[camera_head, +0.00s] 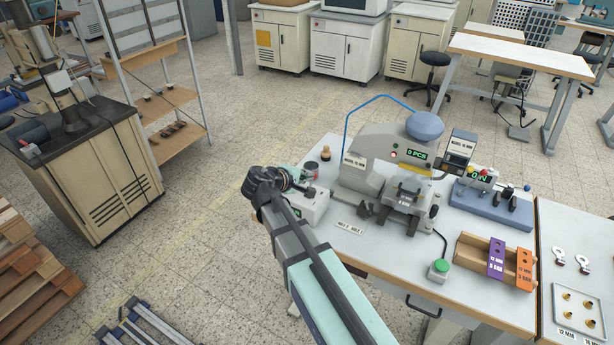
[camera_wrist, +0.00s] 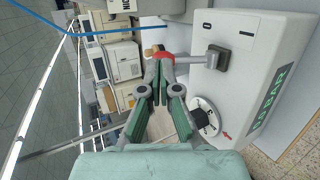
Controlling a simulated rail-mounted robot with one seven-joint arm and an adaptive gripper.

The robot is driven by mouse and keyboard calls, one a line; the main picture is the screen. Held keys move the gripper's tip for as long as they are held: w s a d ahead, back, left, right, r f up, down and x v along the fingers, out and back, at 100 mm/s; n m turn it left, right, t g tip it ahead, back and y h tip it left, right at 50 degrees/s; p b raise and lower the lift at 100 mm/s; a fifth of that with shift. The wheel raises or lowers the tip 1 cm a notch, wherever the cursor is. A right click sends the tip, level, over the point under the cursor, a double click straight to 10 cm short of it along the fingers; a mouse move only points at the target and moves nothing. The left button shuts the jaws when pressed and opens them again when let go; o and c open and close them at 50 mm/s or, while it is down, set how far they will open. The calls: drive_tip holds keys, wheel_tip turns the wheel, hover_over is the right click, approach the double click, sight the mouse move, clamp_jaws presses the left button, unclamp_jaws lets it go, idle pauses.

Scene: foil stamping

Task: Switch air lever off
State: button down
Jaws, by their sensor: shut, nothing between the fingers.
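The air unit is a pale box (camera_head: 308,208) at the left end of the press table, largely behind my gripper (camera_head: 268,186). In the wrist view, its face (camera_wrist: 262,65) fills the right side, with a green BAR readout (camera_wrist: 272,102) and a round dial (camera_wrist: 204,118).

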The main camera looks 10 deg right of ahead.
drive_tip(key=r+b+v, duration=0.1)
drive_tip(key=v, duration=1.3)
drive_tip(key=shift+w+d+b, duration=0.2)
drive_tip(key=shift+d+b, duration=0.05)
drive_tip(key=shift+b, duration=0.15)
drive_tip(key=shift+f, duration=0.1)
drive_tip(key=s+f+m+g+y, duration=0.15)
drive_tip(key=s+f, duration=0.25)
drive_tip(key=f, duration=0.7)
drive_tip(key=s+d+f+m+g+y, duration=0.1)
drive_tip(key=s+f+g+y, duration=0.25)
drive_tip(key=f, duration=0.85)
drive_tip(key=s+f+m+g+y, duration=0.15)
drive_tip(key=s+f, duration=0.35)
drive_tip(key=f, duration=0.6)
drive_tip(key=s+d+f+m+g+y, duration=0.1)
drive_tip(key=s+d+f+g, duration=0.1)
drive_tip(key=s+f, duration=0.4)
drive_tip(key=s+d+f+m+g+y, duration=0.1)
drive_tip(key=s+f, duration=0.6)
drive_tip(key=s, duration=0.8)
drive_tip(key=s+d+f+m+g+y, duration=0.1)
drive_tip(key=s+d+f+g, duration=0.4)
drive_tip(key=s, duration=0.5)
wheel_tip(320, 180, down, 2)
drive_tip(key=shift+s+f+m, duration=0.1)
drive_tip(key=shift+s+m, duration=0.15)
drive_tip(key=shift+m, duration=0.55)
